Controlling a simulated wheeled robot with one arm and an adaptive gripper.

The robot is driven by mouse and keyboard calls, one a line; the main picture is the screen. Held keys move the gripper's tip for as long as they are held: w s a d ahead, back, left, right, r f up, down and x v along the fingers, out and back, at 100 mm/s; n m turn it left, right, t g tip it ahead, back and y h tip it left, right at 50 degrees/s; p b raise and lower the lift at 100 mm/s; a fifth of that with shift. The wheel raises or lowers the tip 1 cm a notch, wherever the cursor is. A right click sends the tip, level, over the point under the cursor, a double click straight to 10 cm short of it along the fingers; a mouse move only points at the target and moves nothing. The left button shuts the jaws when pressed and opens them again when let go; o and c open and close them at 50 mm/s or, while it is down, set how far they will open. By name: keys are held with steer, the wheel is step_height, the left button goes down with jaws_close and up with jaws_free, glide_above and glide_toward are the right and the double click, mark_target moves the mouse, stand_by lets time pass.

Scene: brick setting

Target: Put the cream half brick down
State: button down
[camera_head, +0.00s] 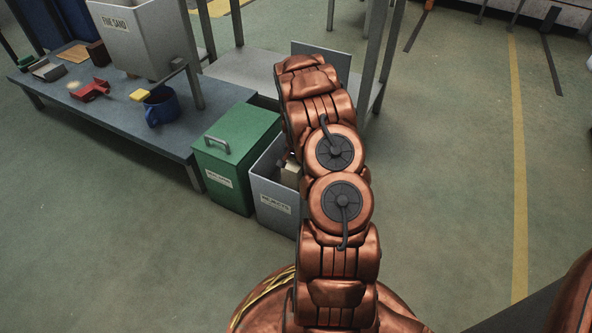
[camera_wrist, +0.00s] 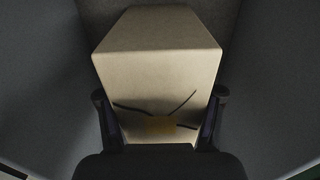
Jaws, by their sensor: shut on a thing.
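The cream half brick (camera_wrist: 157,75) is between the two fingers of my gripper (camera_wrist: 160,94), which is shut on it. Dark crack lines and a small yellowish patch mark its face. In the head view a cream block (camera_head: 291,172) shows at the mouth of the grey open bin (camera_head: 262,189), partly hidden by my arm. My gripper is hidden behind my arm there. In the wrist view dark grey walls (camera_wrist: 270,75) stand on both sides of the brick. I cannot tell whether the brick touches the bin's bottom.
A green lidded bin (camera_head: 233,160) stands just left of the grey bin. A metal shelf (camera_head: 245,72) stands behind. The floor at right is clear.

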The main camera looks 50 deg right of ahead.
steer(key=shift+c, duration=0.5)
jaws_free()
steer(key=shift+r, duration=0.1)
